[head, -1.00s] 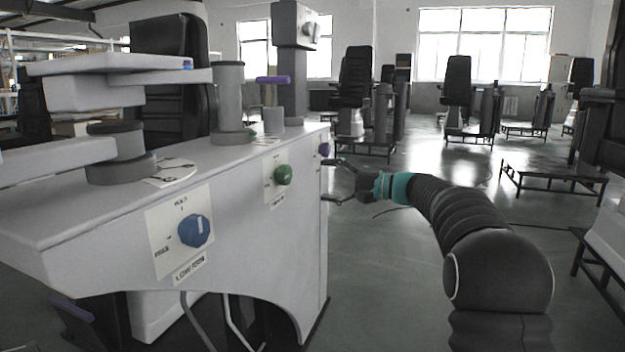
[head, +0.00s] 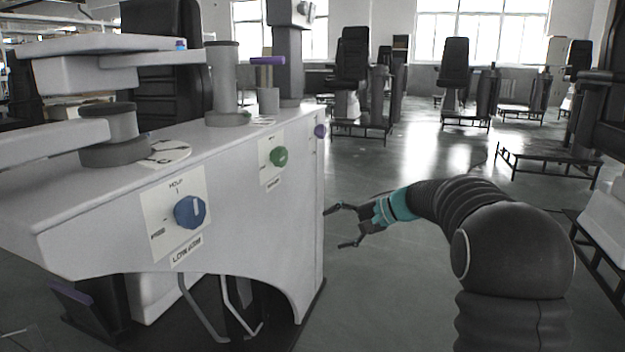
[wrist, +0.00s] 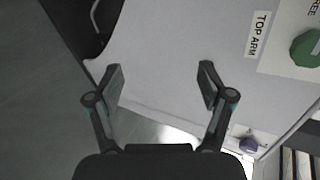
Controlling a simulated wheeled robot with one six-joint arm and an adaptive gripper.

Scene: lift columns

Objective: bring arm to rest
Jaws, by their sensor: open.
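My gripper (head: 342,226) is open and empty in the head view, just right of the right edge of the white console (head: 240,228), with a teal band behind its fingers. In the wrist view my gripper (wrist: 160,85) shows two dark fingers spread apart, with the white panel beyond them and nothing between them. My arm bends up from the lower right and reaches left toward the console. Whether the fingers touch the console cannot be told, but a gap seems to show in the head view.
Grey columns and white arms stand on top. Black seats on frames (head: 454,75) stand behind. Grey floor (head: 400,290) is open right of the console.

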